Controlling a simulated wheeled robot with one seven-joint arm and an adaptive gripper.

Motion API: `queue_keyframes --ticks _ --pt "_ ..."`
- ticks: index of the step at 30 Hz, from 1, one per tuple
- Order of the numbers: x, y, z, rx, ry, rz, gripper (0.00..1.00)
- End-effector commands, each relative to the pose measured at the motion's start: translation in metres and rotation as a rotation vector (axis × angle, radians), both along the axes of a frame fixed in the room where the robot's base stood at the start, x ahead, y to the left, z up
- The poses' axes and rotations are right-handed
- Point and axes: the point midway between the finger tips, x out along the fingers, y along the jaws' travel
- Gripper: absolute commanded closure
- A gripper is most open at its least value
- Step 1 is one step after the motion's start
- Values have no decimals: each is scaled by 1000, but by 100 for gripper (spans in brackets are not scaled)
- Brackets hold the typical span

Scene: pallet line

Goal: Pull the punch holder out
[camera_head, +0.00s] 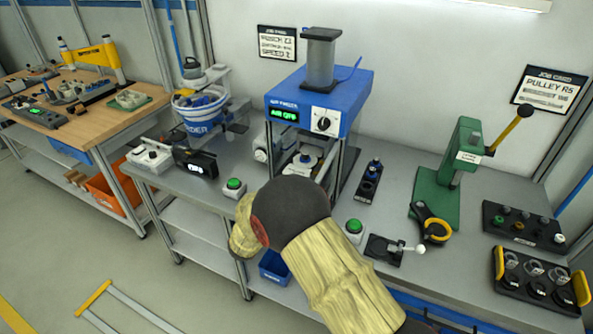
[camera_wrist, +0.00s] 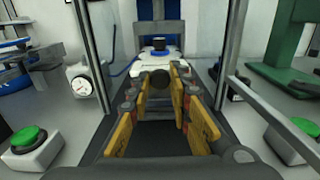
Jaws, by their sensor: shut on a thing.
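The punch holder (camera_wrist: 158,50) appears as a pale block with a blue-topped round part, low between the posts of the blue air press (camera_head: 318,100). It also shows in the head view (camera_head: 303,163), partly covered by my arm. In the wrist view my gripper (camera_wrist: 161,82) points into the press opening. Its yellow fingers are closed on a dark round knob in front of the pale block, which I take as the holder's handle. The exact contact is partly hidden by the fingers. In the head view my arm hides the fingertips. The press display reads AIR OFF.
Green buttons stand left (camera_head: 234,186) and right (camera_head: 354,229) of the press front. A small black rack (camera_head: 369,182) and a green hand press (camera_head: 437,190) stand to the right. Press posts flank my gripper closely. A blue bin (camera_head: 274,268) sits below the bench top.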

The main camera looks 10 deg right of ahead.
Motion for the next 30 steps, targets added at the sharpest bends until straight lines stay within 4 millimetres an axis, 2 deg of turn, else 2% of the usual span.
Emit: queue_keyframes --ticks 1,6,12,18,29,30 --pt "-12 11 2 -1 2 6 100" --pt "-47 36 2 -1 2 5 100" --pt "-75 55 1 -1 1 3 100" --pt "-86 63 1 0 -1 0 100" --pt "-88 64 -1 -1 1 1 100" --pt "-88 64 -1 0 1 1 78"
